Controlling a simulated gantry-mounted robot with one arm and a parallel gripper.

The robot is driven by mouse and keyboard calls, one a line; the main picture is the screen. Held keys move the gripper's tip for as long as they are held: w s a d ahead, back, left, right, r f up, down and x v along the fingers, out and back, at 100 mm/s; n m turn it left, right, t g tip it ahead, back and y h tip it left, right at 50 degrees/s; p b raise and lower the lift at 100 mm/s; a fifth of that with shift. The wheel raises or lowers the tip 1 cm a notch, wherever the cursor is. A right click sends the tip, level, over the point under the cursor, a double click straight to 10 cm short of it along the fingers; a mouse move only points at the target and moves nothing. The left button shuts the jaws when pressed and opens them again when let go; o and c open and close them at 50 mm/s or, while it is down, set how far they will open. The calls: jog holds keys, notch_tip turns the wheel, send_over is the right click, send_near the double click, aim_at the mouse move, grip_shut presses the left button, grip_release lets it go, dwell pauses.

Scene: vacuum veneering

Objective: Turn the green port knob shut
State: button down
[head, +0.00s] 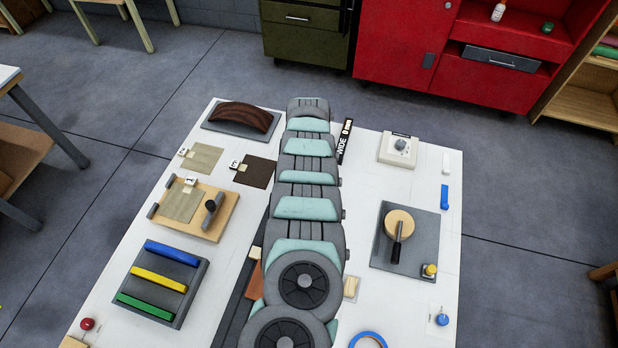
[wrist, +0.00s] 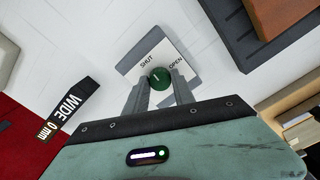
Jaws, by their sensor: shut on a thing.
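The green port knob (wrist: 159,78) shows in the wrist view, round with a pale pointer line on top. It sits on a white plate (wrist: 131,68) marked SHUT on the left and OPEN on the right. The pointer line appears to lie between the two words, nearer SHUT, but its exact angle is hard to tell. My gripper (wrist: 158,84) is shut on the knob, one finger on each side of it. In the head view my arm hides the knob and the gripper.
A black strip marked WIDE 0 mm (wrist: 66,108) lies near the gripper; it also shows in the head view (head: 345,141). A dark curved form (head: 241,117) stands at the table's far left. A rack of coloured bars (head: 162,282) stands front left, a grey mat (head: 379,256) at right.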

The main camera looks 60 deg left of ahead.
jog(key=shift+f+n+b, duration=0.1)
jog(key=shift+n+b, duration=0.35)
jog(key=shift+n, duration=0.05)
jog(key=c, duration=1.1)
grip_release()
jog(key=shift+o, duration=0.2)
notch_tip(320, 180, up, 11)
jog(key=shift+b, duration=0.35)
